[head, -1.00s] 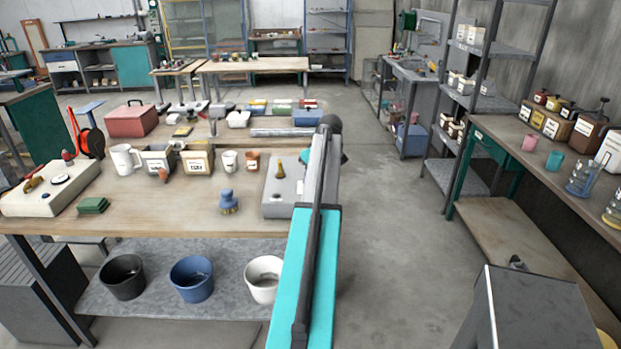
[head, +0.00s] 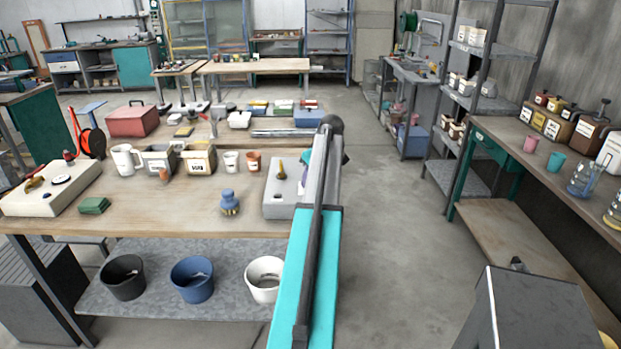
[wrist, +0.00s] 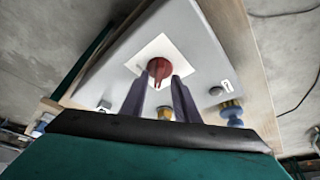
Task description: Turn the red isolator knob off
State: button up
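The red isolator knob (wrist: 159,68) sits on a white square plate (wrist: 178,50) on top of a light grey box, seen in the wrist view. My gripper (wrist: 160,80) is open, its two dark fingers apart with their tips just below the knob in the picture, one toward each side. Nothing is between the fingertips that I can see as held; whether they touch the knob I cannot tell. In the head view the grey box (head: 278,201) stands at the bench's right end, and my arm hides the red knob.
A yellow knob (head: 280,168) is on the same box. A blue brush (head: 229,203) stands left of the box. Cups and labelled bins (head: 198,160) stand behind. A pale control box (head: 48,190) is at the bench's left. The floor aisle right of the bench is clear.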

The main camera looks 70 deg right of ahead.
jog(key=shift+s+r, duration=0.1)
jog(key=shift+s+r, duration=0.25)
jog(key=shift+r, duration=0.25)
jog(key=b+v, duration=0.3)
jog(key=v, duration=0.9)
jog(key=shift+a+r, duration=0.15)
jog(key=shift+a, duration=0.05)
jog(key=shift+s, duration=0.1)
